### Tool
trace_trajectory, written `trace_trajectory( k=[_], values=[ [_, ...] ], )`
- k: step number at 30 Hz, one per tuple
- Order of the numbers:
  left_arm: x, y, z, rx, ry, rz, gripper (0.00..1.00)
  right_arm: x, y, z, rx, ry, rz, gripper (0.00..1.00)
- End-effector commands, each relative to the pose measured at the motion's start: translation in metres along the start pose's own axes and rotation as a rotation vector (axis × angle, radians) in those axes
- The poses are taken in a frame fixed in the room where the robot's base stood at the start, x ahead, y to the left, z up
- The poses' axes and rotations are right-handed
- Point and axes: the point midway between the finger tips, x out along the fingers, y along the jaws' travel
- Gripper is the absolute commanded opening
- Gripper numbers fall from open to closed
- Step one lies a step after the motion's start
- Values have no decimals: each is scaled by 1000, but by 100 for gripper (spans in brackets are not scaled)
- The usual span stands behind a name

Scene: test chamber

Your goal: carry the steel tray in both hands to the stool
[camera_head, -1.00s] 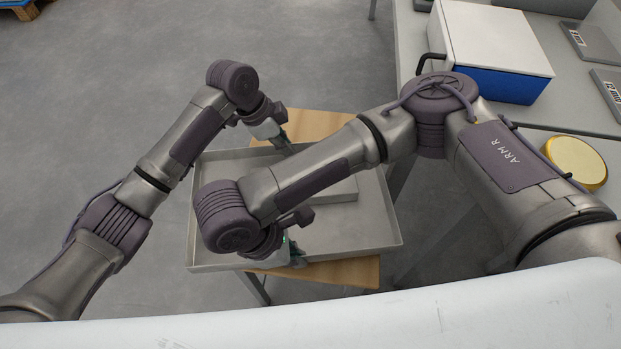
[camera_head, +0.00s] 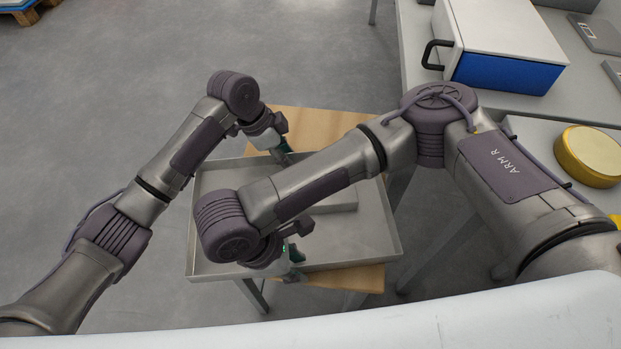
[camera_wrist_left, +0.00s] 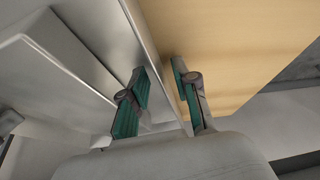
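The steel tray (camera_head: 360,248) lies over the light wooden stool (camera_head: 318,122), whose top shows beyond its far and near sides. The stool's wood also shows in the left wrist view (camera_wrist_left: 240,40). My left gripper (camera_head: 284,152) is at the tray's far wall. In the left wrist view its fingers (camera_wrist_left: 160,100) stand apart, one on each side of the wall (camera_wrist_left: 152,50), with gaps. My right gripper (camera_head: 293,266) is at the near wall, its green fingers apart on either side of it. My right arm hides much of the tray's middle.
A flat grey block (camera_head: 342,198) lies in the tray. At the right, a bench holds a white and blue box (camera_head: 505,60) with a black handle and a round yellow-rimmed tin (camera_head: 590,157). Open floor (camera_head: 90,100) lies to the left.

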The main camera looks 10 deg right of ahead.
Motion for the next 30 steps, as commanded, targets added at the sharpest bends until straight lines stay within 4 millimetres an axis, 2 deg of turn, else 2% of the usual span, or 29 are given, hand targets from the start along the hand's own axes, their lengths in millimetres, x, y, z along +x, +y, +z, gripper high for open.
trace_trajectory(
  k=[8, 11, 14, 24, 30],
  values=[
    [-2, -1, 0, -1, 0, -4, 31, 0, -1, 0, -3, 0, -3, 31],
    [-9, -2, 0, 0, 1, -6, 31, 0, -2, 0, -3, 0, -3, 31],
    [-25, -2, 0, 1, 0, -7, 31, 0, -2, 0, -3, 0, -3, 31],
    [-95, -2, 0, 1, 0, -6, 31, 0, -2, 0, -3, 0, -4, 31],
    [-117, -1, 0, -1, 0, -3, 31, 0, -2, 0, -3, 0, -3, 31]
  ],
)
